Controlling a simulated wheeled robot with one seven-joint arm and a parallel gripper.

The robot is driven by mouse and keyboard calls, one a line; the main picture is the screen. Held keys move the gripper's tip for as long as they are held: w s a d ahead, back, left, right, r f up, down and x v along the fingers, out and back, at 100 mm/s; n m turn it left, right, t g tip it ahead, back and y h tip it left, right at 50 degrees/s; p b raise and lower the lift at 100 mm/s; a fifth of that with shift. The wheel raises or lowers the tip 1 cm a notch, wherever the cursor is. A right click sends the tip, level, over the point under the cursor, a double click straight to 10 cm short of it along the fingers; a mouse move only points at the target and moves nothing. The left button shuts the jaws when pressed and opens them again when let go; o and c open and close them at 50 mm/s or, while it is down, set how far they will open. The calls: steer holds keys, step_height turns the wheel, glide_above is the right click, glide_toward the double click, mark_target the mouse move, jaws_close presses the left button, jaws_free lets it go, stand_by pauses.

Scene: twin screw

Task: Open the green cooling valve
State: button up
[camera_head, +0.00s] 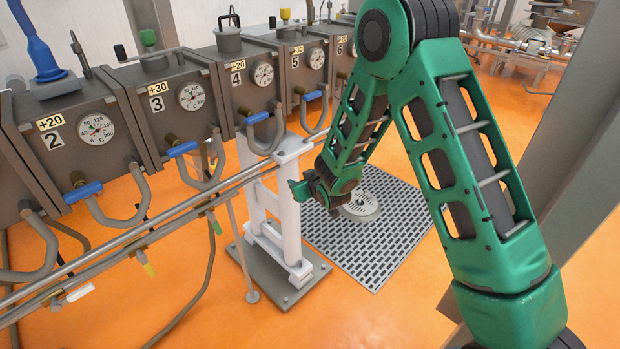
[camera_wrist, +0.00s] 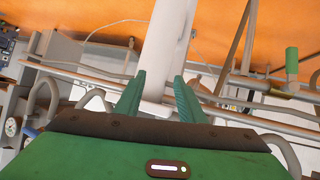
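A small green valve handle (camera_head: 214,226) hangs below the long metal pipe in the head view, left of the white stand. A green cylinder at the right of the wrist view (camera_wrist: 292,62) looks like this handle. My gripper (camera_head: 296,190) is right of it, close to the white stand. In the wrist view my gripper's two green fingers (camera_wrist: 158,90) are apart, with the white post showing between or beyond them. Nothing is visibly held. I cannot tell whether a finger touches the post.
The white stand (camera_head: 290,212) rises from a grey base plate beside my gripper. The long metal pipe (camera_head: 160,222) runs along the front of several grey boxes with blue-handled curved pipes. A yellow-tipped handle (camera_head: 148,270) hangs farther left. Orange floor below is mostly open.

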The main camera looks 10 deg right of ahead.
mark_target(214, 222)
steer(key=shift+s+d+r+h, duration=0.15)
steer(key=shift+d+r, duration=0.25)
steer(key=shift+d, duration=0.45)
steer(key=shift+d+r+h, duration=0.25)
steer(key=shift+d+r, duration=0.1)
steer(key=shift+d, duration=0.45)
jaws_close()
steer(key=s+a+f+n+h, duration=0.15)
steer(key=a+f+n, duration=0.25)
steer(key=a+f, duration=0.4)
steer(key=s+a+f+n+h, duration=0.1)
steer(key=s+a+f+n, duration=0.25)
steer(key=a+f, duration=0.4)
steer(key=s+a+f+n+t+y, duration=0.2)
steer(key=s+a+n+t+y, duration=0.4)
steer(key=s+a+n, duration=0.9)
steer(key=w+a+m+y, duration=0.1)
steer(key=w+a+m, duration=0.1)
steer(key=w, duration=1)
steer(key=shift+a+r+m+g, duration=0.3)
steer(key=shift+a+m, duration=0.1)
steer(key=shift+m, duration=0.25)
